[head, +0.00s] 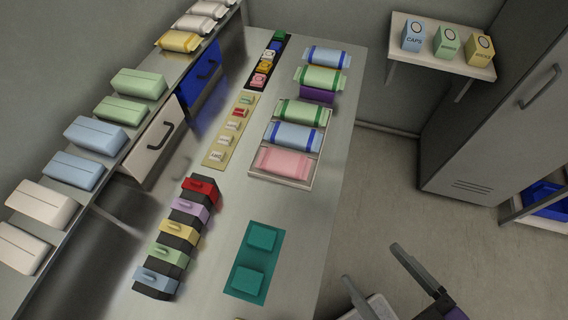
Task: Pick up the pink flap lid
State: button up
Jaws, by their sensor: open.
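A row of black boxes with coloured, handled lids stands on the table at the lower left: a red lid (200,186), a lilac-pink lid (190,207), a yellow lid (178,231), a green lid (168,255) and a blue lid (157,278). The lilac-pink lid is the nearest to pink among them and lies flat on its box, between red and yellow. My gripper (372,264) is open and empty at the lower right, beyond the table's right edge, well apart from the lids.
A teal mat (244,284) with two teal blocks lies right of the boxes. A tray (302,184) of wrapped packs, one pink (284,161), stands behind. A ledge (88,192) with several packs runs along the left. A wall shelf (440,62) holds three cartons.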

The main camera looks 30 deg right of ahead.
aim_at(258, 80)
jog(key=i+l+z, duration=0.1)
jog(key=i+l, duration=0.2)
jog(key=l, duration=0.15)
jog(key=i+l+z, duration=0.15)
jog(key=i+l, duration=0.2)
